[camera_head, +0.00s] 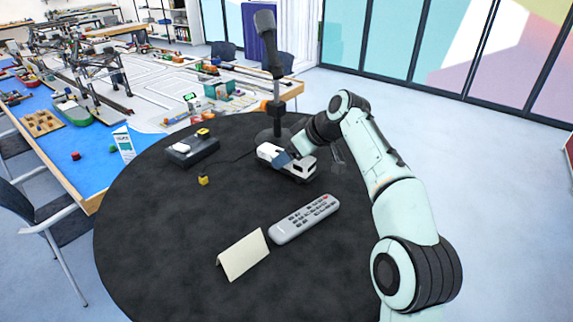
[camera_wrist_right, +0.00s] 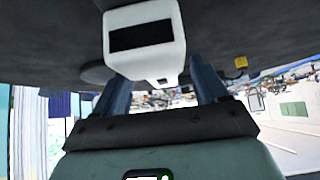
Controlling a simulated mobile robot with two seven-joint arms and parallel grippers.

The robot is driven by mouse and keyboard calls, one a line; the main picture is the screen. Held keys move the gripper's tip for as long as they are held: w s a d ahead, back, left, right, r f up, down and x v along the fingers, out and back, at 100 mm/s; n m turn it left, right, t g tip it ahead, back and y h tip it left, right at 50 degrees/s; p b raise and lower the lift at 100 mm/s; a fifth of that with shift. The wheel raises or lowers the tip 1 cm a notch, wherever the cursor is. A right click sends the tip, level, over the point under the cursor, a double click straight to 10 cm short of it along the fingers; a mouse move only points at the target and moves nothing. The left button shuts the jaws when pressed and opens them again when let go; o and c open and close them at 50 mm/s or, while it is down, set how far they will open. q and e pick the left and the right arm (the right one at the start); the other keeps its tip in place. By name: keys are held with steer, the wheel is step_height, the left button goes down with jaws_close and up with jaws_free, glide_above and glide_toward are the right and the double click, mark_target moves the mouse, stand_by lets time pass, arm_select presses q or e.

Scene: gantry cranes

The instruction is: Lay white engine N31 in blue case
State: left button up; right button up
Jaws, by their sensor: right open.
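The white engine (camera_head: 297,171), a small boxy vehicle with dark windows, stands on the round black table. It also shows in the right wrist view (camera_wrist_right: 146,38), with one end and its dark window toward the camera. My right gripper (camera_head: 284,158) is at the engine, with its blue fingers open on either side. In the wrist view the gripper (camera_wrist_right: 160,82) has a finger left and right of the engine; contact cannot be told. I cannot make out a clearly blue case; a dark box (camera_head: 205,149) with a white piece on it stands further left. My left gripper is not in view.
A dark microphone-like stand (camera_head: 271,70) rises just behind the engine. A grey remote (camera_head: 304,219), a folded cream card (camera_head: 243,255) and a small yellow block (camera_head: 203,180) lie on the black table (camera_head: 160,240). A model-filled blue-topped table (camera_head: 85,165) is at left.

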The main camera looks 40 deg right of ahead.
steer(key=shift+r, duration=0.1)
steer(key=c, duration=1.1)
steer(key=shift+r, duration=0.1)
steer(key=shift+c, duration=0.7)
